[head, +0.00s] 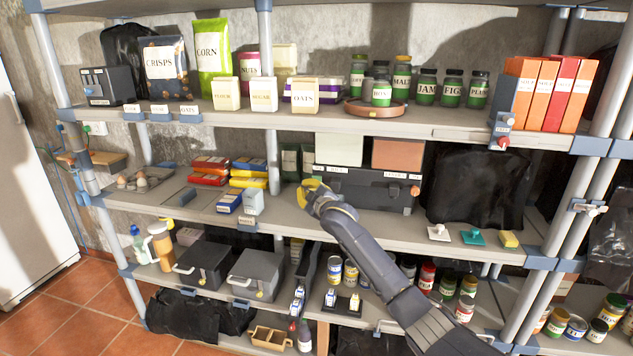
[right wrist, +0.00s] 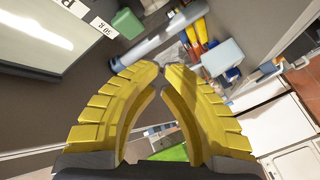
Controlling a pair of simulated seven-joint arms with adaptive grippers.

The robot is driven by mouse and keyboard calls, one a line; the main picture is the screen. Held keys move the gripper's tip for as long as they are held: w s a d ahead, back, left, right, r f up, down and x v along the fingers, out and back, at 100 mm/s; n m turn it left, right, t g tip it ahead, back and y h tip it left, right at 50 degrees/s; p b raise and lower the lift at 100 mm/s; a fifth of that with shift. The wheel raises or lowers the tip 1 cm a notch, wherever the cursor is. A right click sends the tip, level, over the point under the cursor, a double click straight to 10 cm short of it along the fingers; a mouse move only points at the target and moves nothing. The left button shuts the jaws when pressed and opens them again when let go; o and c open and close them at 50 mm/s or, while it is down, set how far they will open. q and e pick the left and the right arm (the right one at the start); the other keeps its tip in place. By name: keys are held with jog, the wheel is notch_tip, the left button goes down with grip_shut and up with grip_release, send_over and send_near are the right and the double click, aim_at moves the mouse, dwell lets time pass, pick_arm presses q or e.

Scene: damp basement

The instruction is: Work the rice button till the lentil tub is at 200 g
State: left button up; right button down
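A dark dispenser unit (head: 365,190) stands on the middle shelf, with small, hard-to-read labels along its top edge. A pale bin (head: 338,149) and an orange-brown bin (head: 397,153) sit above it. An orange knob (head: 415,190) shows at its right end. My right gripper (head: 312,190) is at the unit's left end, its yellow fingers hiding that part. In the right wrist view its fingertips (right wrist: 162,67) nearly meet, with nothing between them. A green block (right wrist: 127,23) beside a white label, partly readable, lies beyond the tips, apart from them. I cannot make out a lentil tub reading.
Red and yellow packs (head: 210,170) and a small pale-blue box (head: 253,202) stand left of the unit. A white pad (head: 439,232) and a teal pad (head: 472,237) lie on the shelf's front edge. Jars crowd the shelf above.

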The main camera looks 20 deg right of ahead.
jog(key=shift+w+d, duration=0.4)
jog(key=shift+w, duration=0.35)
jog(key=shift+w+d, duration=0.4)
jog(key=shift+w, duration=0.3)
jog(key=shift+w+d, duration=0.1)
jog(key=shift+w, duration=0.05)
dwell(0.6)
jog(key=shift+w+d, duration=0.15)
jog(key=shift+w, duration=0.1)
jog(key=shift+w+d, duration=0.35)
jog(key=shift+w, duration=0.25)
dwell(1.2)
jog(key=shift+s, duration=0.1)
jog(key=shift+s+a, duration=0.55)
jog(key=shift+s, duration=0.35)
jog(key=shift+s+a, duration=0.4)
jog(key=shift+s, duration=0.3)
jog(key=shift+s+a, duration=0.45)
jog(key=shift+s, duration=0.3)
jog(key=shift+s+a, duration=0.4)
jog(key=shift+s, duration=0.3)
